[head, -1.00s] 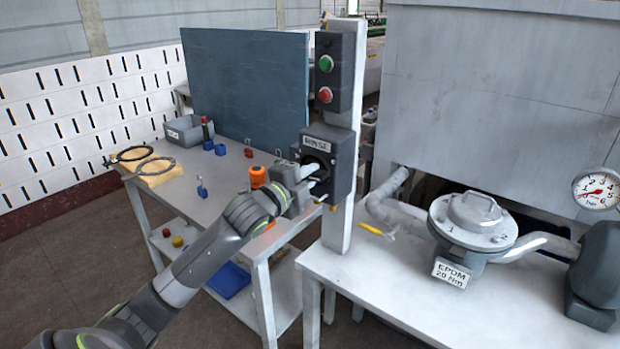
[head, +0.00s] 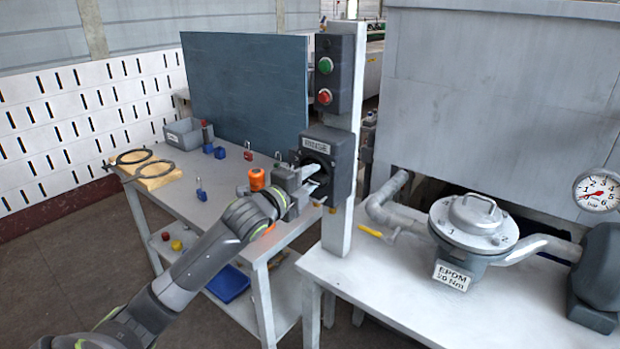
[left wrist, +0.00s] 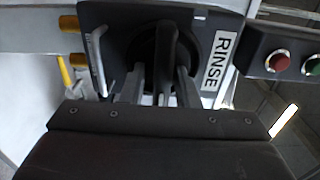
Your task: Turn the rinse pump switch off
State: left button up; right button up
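The rinse pump switch is a dark box (head: 343,150) on a grey post, with a black rotary knob on its front. Its label is blurred in the head view but reads RINSE in the left wrist view (left wrist: 220,60). There the black knob handle (left wrist: 166,48) runs up and down the picture, across the label's height. My left gripper (head: 318,180) is at the switch front, its two fingers apart on either side of the handle. It also shows in the left wrist view (left wrist: 160,90); I cannot tell whether the fingers touch the handle. My right gripper is not in view.
A box with green and red buttons (head: 325,82) sits above the switch. A round metal housing (head: 472,228), a yellow-handled valve (head: 370,231) and a gauge (head: 597,191) are to the right. An orange item (head: 257,180) stands on the left bench beside my arm.

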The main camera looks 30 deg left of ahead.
pick_arm(q)
jog(key=shift+o, duration=0.7)
jog(key=s+a+p, duration=0.1)
jog(key=s+p, duration=0.2)
jog(key=s, duration=1.4)
jog(key=shift+s+a, duration=0.15)
jog(key=shift+s, duration=0.05)
jog(key=shift+a, duration=0.1)
